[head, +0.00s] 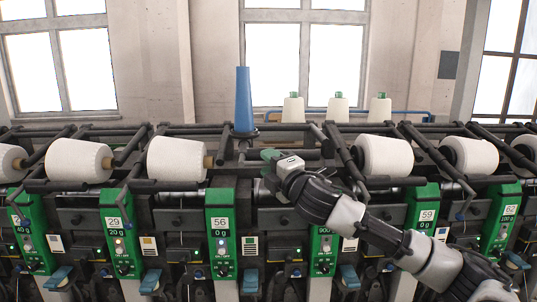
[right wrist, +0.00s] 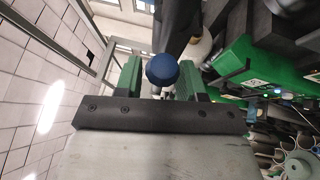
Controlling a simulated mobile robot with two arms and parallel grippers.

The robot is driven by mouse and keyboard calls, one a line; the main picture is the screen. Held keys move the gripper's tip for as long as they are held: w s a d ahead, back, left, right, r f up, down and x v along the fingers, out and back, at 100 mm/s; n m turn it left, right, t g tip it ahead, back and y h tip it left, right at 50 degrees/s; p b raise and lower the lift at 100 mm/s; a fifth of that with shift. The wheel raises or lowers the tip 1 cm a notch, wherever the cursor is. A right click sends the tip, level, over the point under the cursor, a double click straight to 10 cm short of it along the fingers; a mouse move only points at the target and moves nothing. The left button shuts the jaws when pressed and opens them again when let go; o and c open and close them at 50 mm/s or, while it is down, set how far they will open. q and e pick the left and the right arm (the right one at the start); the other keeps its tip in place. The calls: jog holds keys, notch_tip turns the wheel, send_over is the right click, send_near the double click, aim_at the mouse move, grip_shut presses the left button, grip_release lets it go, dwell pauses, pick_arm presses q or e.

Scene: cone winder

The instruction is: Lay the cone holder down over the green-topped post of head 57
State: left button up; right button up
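My right gripper (head: 272,158) reaches in from the right, at the row of cone holders between the panel marked 56 and a panel with its number hidden by my arm. In the right wrist view its two green fingers stand either side of a dark blue ball knob (right wrist: 162,71). The knob fills the gap, and the fingers look shut on it. A black holder arm (head: 342,150) slants down to the right of the gripper. I cannot pick out the green-topped post of head 57; my gripper and arm cover that area. My left gripper is not in view.
A tall blue tube (head: 243,98) stands upright just left of my gripper. White yarn cones lie on both sides, such as one at left (head: 177,160) and one at right (head: 385,156). Three green-tipped cones (head: 338,110) stand behind. The panel marked 56 (head: 221,235) is below.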

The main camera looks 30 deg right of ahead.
jog(key=shift+w, duration=0.35)
grip_shut()
